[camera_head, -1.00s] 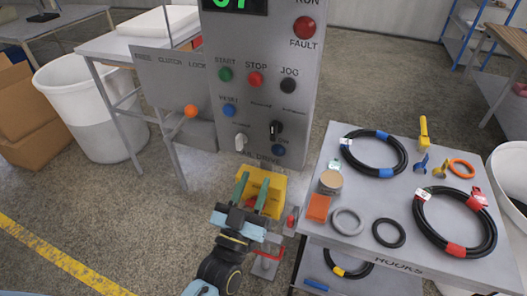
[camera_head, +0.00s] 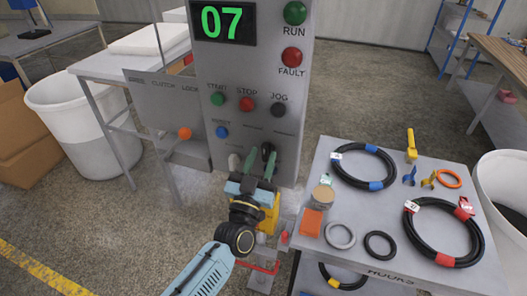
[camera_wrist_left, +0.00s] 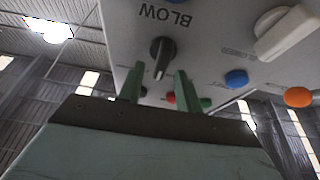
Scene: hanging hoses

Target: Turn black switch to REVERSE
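The black switch (camera_head: 267,150) is a knob low on the grey control panel (camera_head: 297,150), partly hidden by my left gripper in the head view. In the left wrist view the black switch (camera_wrist_left: 161,55) shows clearly, with a light pointer line on it. The panel appears upside down there, with BLOW beside the switch. My left gripper (camera_head: 261,158) points at the panel with its two green fingers apart and nothing between them. In the wrist view the fingertips (camera_wrist_left: 157,78) lie just below the switch, one either side of it. I cannot tell contact. The small position labels are unreadable. My right gripper is out of view.
A white switch (camera_head: 234,162) sits left of the black one. Blue (camera_head: 222,132), green (camera_head: 218,99), red (camera_head: 247,104) and black (camera_head: 279,109) buttons are above. An orange knob (camera_head: 184,133) is at left. A table (camera_head: 395,159) with hoses stands at right.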

